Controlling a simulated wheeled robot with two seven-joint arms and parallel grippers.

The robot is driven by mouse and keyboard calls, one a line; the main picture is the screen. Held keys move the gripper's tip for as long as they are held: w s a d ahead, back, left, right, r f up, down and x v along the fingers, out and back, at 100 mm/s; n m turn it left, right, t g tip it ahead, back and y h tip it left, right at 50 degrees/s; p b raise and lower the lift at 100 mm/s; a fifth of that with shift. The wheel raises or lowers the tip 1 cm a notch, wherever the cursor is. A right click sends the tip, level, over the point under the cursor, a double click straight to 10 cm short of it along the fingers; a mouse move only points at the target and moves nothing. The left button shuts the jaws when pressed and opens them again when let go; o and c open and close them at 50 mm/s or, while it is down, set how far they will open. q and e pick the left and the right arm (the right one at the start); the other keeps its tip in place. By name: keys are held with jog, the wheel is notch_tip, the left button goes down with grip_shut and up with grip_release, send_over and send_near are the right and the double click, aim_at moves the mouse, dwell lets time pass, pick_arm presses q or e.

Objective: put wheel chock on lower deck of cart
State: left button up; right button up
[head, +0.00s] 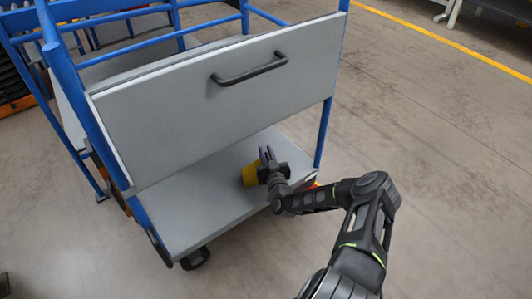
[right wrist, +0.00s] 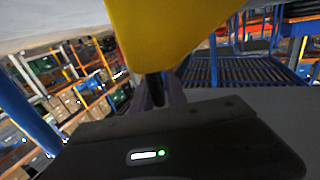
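The cart (head: 165,205) has blue posts and a grey lower deck, below a grey front panel (head: 215,110) with a dark handle. The yellow wheel chock (head: 250,174) is over the right part of the lower deck. I cannot tell whether it touches the deck. My right gripper (head: 267,155) is at the chock's right side, over the deck. In the right wrist view the chock (right wrist: 165,35) fills the top middle. The fingers close around a dark part below its yellow body, and the chock hides their tips. My left gripper is not in view.
The front panel overhangs the back of the lower deck. A blue corner post (head: 324,133) stands just right of my gripper. A dark caster (head: 195,258) shows under the deck's front. The concrete floor to the right is clear up to a yellow line (head: 450,42).

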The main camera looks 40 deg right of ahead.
jog(key=shift+o, duration=1.3)
jog(key=shift+r, duration=0.25)
jog(key=p+v, duration=0.4)
jog(key=v, duration=0.8)
